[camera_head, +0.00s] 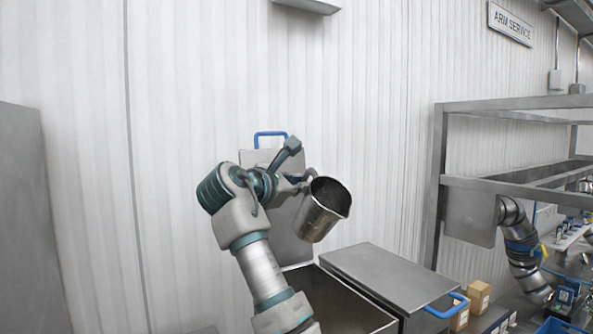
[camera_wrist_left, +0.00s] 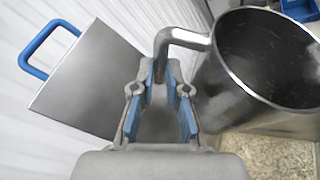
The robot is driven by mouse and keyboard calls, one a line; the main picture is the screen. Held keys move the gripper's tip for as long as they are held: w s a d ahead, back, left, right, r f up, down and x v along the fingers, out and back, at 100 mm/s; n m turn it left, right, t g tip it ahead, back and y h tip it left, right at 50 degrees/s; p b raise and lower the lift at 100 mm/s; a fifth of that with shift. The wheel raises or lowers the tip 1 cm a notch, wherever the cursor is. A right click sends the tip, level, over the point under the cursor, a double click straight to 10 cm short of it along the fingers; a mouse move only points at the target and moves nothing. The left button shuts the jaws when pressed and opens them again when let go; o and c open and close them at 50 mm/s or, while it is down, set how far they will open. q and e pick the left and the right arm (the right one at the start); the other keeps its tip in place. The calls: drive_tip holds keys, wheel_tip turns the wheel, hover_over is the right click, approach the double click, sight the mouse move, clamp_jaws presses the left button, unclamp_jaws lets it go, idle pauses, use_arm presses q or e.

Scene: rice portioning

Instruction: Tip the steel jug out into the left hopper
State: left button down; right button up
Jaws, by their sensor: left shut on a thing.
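The steel jug (camera_head: 318,215) hangs in the air in front of the wall, its mouth tilted up and to the right in the head view. My left gripper (camera_head: 303,181) is shut on its handle. In the left wrist view the jug (camera_wrist_left: 225,85) stands right of the gripper fingers (camera_wrist_left: 160,110), with the bent handle between them. The jug's inside looks dark; I cannot tell how much is in it. The left hopper (camera_head: 345,298) is open below the jug, its lid (camera_head: 286,215) raised against the wall. My right gripper is not in view.
A second hopper with a closed steel lid (camera_head: 385,268) and blue handle (camera_head: 447,306) adjoins on the right. A steel rack (camera_head: 440,200) stands further right, with another arm (camera_head: 520,245) and small boxes (camera_head: 479,296). Pale grain (camera_wrist_left: 275,155) shows below the jug in the wrist view.

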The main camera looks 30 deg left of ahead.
use_arm(q)
wheel_tip(320, 180, up, 3)
drive_tip(key=n+g+p, duration=0.1)
drive_tip(key=n+p, duration=0.1)
drive_tip(key=p, duration=0.1)
drive_tip(key=n+g+h+p, duration=0.1)
drive_tip(key=n+p, duration=0.1)
drive_tip(key=p, duration=0.1)
drive_tip(key=shift+f+p, duration=0.2)
drive_tip(key=shift+p, duration=0.15)
drive_tip(key=shift+r+n+g+h, duration=0.1)
drive_tip(key=shift+n+g+h, duration=0.3)
drive_tip(key=shift+n+g, duration=0.1)
drive_tip(key=shift+n, duration=0.3)
drive_tip(key=shift+w+f, duration=0.1)
drive_tip(key=shift+f, duration=0.1)
